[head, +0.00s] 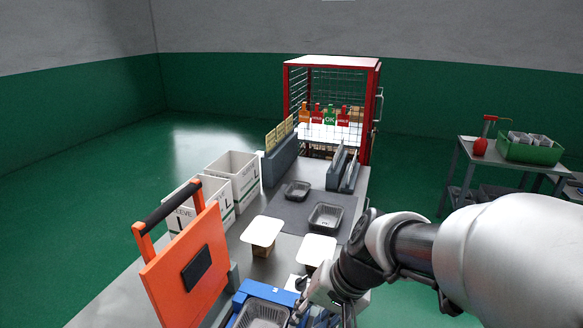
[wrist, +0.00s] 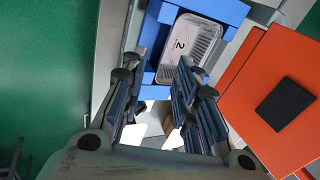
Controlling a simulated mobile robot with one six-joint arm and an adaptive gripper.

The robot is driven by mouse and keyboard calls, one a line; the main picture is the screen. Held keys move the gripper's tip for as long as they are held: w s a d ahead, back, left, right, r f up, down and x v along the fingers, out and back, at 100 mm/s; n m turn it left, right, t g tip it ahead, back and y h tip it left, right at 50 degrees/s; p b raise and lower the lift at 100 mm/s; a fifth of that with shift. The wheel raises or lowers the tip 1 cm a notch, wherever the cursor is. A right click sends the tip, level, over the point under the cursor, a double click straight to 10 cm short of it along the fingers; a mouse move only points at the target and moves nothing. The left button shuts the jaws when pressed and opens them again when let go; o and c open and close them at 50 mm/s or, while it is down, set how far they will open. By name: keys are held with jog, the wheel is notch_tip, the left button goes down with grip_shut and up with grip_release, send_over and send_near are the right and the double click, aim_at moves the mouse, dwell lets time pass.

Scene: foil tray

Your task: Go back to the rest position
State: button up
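My gripper (wrist: 158,75) is open, and nothing shows between its fingers in the wrist view. In the head view my gripper (head: 318,296) is at the lower middle, close to the right side of a blue fixture (head: 262,289). A foil tray (head: 262,317) sits in that fixture. In the wrist view the foil tray (wrist: 190,45), marked 2, lies in the blue fixture (wrist: 222,10) beyond the fingertips. I cannot tell the exact gap between the fingertips and the tray.
An orange press-like device (head: 189,262) with a black handle stands left of the fixture. Two white-topped stands (head: 262,230) and dark trays (head: 327,216) lie farther back. White bins (head: 232,178) line the left. A red mesh cage (head: 331,62) stands behind. A side table (head: 505,156) is at right.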

jog(key=s+d+r+n+t+h, duration=0.1)
jog(key=s+d+r+h, duration=0.1)
jog(key=s+d, duration=0.3)
jog(key=s+d+r+n+t+h, duration=0.1)
jog(key=s+d+r, duration=0.3)
jog(key=s, duration=0.6)
jog(key=shift+s+d+r+n+t+h, duration=0.15)
jog(key=shift+d+r+n+t+h, duration=0.2)
jog(key=shift+d+n+h, duration=0.35)
